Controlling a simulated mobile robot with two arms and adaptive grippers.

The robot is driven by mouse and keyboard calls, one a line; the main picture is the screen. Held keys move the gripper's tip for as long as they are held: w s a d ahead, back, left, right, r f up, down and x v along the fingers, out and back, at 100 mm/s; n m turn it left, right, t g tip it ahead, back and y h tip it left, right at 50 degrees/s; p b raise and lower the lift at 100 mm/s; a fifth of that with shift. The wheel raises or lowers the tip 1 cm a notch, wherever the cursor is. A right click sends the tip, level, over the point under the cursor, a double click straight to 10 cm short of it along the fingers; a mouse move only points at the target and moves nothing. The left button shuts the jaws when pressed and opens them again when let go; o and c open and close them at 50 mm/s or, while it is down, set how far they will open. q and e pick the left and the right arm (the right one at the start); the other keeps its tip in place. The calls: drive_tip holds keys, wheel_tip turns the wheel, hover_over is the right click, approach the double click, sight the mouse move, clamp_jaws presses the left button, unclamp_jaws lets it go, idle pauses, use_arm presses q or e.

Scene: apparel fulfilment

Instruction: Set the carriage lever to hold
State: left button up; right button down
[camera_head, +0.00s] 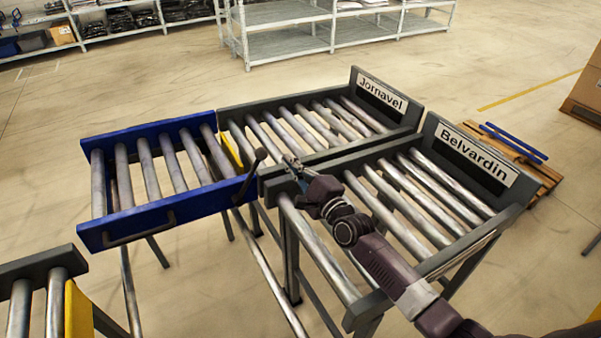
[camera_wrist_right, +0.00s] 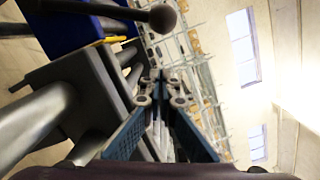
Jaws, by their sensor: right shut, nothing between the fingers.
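The blue roller carriage (camera_head: 185,211) stands at the left of two fixed roller lanes. Its dark lever (camera_head: 249,176) rises from the carriage's near right corner, tilted up and to the right, with a round knob (camera_head: 261,154) on top. The knob also shows at the top of the right wrist view (camera_wrist_right: 163,18). My right gripper (camera_head: 289,162) is shut and empty, over the near lane's left end, to the right of the knob and apart from it. It also shows in the right wrist view (camera_wrist_right: 160,82). My left gripper is not in view.
The Jornavel lane (camera_head: 384,96) is behind the Belvardin lane (camera_head: 468,150), both ending beside the carriage. Another roller section with a yellow plate (camera_head: 78,312) is at the lower left. A pallet (camera_head: 520,160) lies at the right. Shelves (camera_head: 290,44) stand at the back.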

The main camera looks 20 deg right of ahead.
drive_tip(key=a, duration=0.1)
drive_tip(key=a+r+p, duration=0.1)
drive_tip(key=a+p, duration=0.1)
drive_tip(key=shift+s+a+r, duration=0.15)
drive_tip(key=shift+a+r, duration=0.15)
drive_tip(key=shift+r, duration=0.1)
drive_tip(key=shift+f, duration=0.1)
